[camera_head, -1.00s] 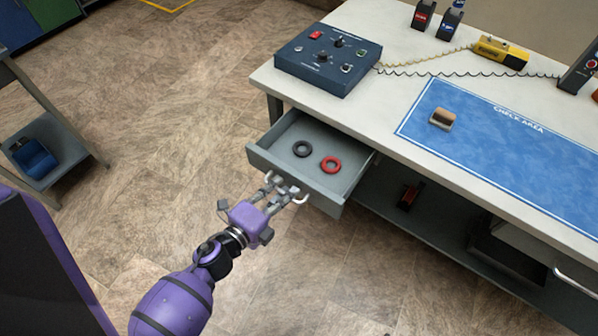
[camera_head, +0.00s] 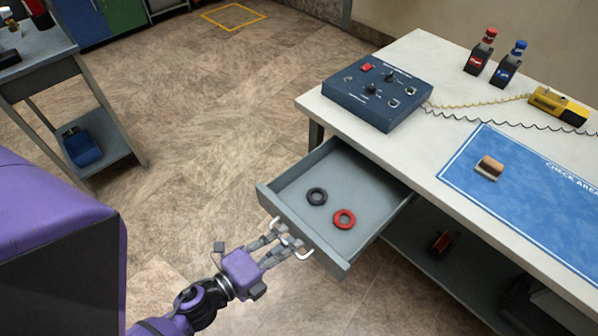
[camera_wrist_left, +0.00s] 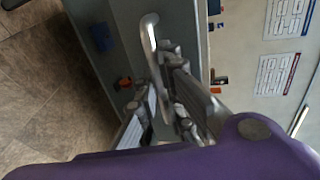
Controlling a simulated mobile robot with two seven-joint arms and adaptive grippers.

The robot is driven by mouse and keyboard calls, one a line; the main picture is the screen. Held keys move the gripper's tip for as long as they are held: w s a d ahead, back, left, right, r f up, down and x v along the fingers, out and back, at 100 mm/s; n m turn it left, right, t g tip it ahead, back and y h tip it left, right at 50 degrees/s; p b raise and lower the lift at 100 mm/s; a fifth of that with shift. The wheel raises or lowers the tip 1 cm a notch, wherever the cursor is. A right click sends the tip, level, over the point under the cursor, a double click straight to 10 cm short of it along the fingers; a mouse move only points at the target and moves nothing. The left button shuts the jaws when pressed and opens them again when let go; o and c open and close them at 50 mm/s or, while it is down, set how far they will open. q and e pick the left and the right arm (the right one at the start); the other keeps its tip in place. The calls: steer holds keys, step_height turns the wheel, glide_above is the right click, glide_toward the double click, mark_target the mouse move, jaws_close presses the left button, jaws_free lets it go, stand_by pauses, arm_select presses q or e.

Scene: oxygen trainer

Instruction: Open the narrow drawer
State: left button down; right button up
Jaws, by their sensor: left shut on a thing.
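The narrow drawer (camera_head: 290,186) is pulled well out from under the left end of the workbench. A black ring (camera_head: 317,196) and a red ring (camera_head: 344,219) lie inside it. My left gripper (camera_head: 289,247) is at the drawer front, shut on the metal handle (camera_head: 305,255). Its fingers hide the middle of the handle in the head view. In the left wrist view the handle (camera_wrist_left: 151,45) runs between the gripper's fingers (camera_wrist_left: 160,95). My right gripper is not in view.
The workbench (camera_head: 440,150) carries a blue control box (camera_head: 376,97), a blue check-area mat (camera_head: 520,190) and a yellow device (camera_head: 558,106). A small cart (camera_head: 110,125) stands at the left. The floor between the cart and the drawer is clear.

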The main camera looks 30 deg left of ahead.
arm_select(q)
steer(key=c, duration=2.1)
jaws_free()
steer(key=shift+s, duration=0.1)
steer(key=v, duration=1.2)
